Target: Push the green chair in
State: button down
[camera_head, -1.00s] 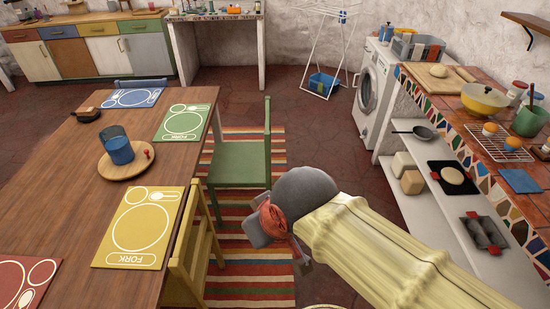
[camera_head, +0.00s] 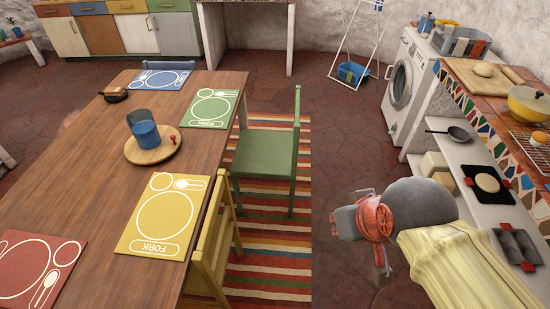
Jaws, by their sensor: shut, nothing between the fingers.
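The green chair (camera_head: 267,152) stands on the striped rug at the right side of the wooden table (camera_head: 110,165). Its backrest faces right, and its seat front is near the table edge by the green placemat (camera_head: 210,108). My gripper (camera_head: 340,222) is to the right of the chair and nearer to me, apart from it, over the bare floor. It points left and is shut with nothing held. Its fingertips are small and partly unclear in this view.
A yellow chair (camera_head: 212,250) stands at the table nearer to me. A striped rug (camera_head: 285,265) lies under both chairs. A shelf counter (camera_head: 475,150) and a washing machine (camera_head: 405,85) stand at right. The floor between chair and counter is clear.

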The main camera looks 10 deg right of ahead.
aim_at(259, 154)
jog(key=i+l+z, duration=0.1)
jog(key=i+l, duration=0.2)
jog(key=i, duration=0.2)
jog(key=i+l+z, duration=0.1)
jog(key=i+l, duration=0.15)
jog(key=i, duration=0.3)
jog(key=i+l+z, duration=0.1)
jog(key=i, duration=0.4)
jog(key=i+l+z, duration=0.1)
jog(key=i+l, duration=0.15)
jog(key=i, duration=0.3)
